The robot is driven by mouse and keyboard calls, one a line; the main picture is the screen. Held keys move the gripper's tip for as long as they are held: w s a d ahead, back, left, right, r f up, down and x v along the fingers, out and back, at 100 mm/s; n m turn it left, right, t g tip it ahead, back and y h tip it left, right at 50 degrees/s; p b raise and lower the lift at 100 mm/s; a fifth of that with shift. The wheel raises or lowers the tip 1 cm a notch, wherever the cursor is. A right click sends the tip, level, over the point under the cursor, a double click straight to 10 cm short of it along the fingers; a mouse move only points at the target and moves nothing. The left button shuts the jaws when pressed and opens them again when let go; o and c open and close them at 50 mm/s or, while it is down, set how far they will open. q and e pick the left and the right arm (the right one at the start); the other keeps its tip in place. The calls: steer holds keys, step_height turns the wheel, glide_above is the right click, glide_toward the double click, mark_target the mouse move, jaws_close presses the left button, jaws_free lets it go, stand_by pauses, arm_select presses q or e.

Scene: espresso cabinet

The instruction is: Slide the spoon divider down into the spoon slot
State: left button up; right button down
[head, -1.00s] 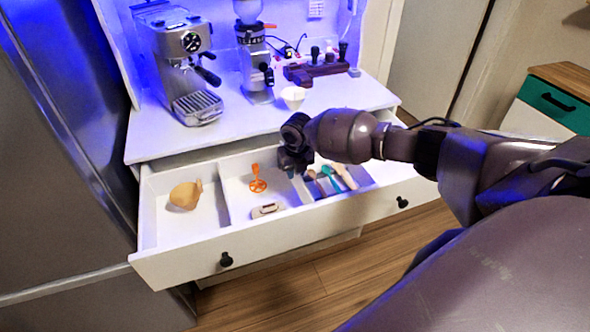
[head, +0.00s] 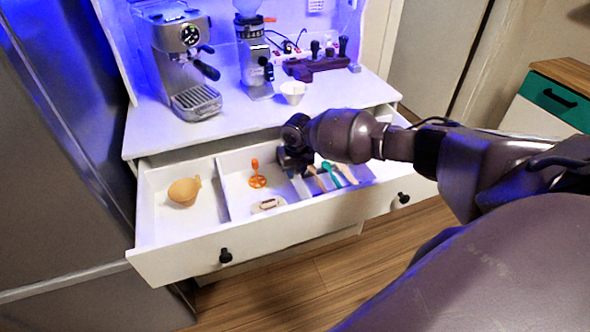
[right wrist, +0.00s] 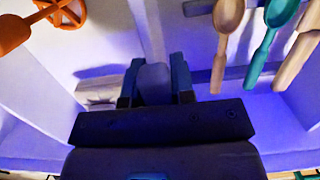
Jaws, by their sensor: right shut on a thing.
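My right gripper (head: 296,165) is low over the open drawer (head: 190,247), at the left edge of the spoon compartment. In the right wrist view its two dark fingers (right wrist: 156,82) are shut on a grey, rounded piece, which I take to be the spoon divider (right wrist: 154,84). Most of the divider is hidden by the gripper, and I cannot tell how deep it sits in the slot. To its right lie several spoons: a wooden one (right wrist: 226,42), a teal one (right wrist: 268,40) and a pale one (right wrist: 299,58). My left gripper is not in view.
An orange tool (head: 257,178) and a small pale item (head: 268,204) lie in the middle compartment. A tan cup-like object (head: 184,191) lies in the left one. The espresso machine (head: 184,60), grinder (head: 254,60) and white cup (head: 293,92) stand on the counter above.

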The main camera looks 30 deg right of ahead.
steer(key=shift+f+b, duration=0.4)
steer(key=shift+f, duration=0.2)
steer(key=c, duration=0.9)
jaws_free()
steer(key=r, duration=0.7)
steer(key=s+r+p, duration=0.1)
steer(key=r, duration=0.3)
steer(key=shift+s+a, duration=0.1)
steer(key=shift+a, duration=0.1)
steer(key=shift+f, duration=0.1)
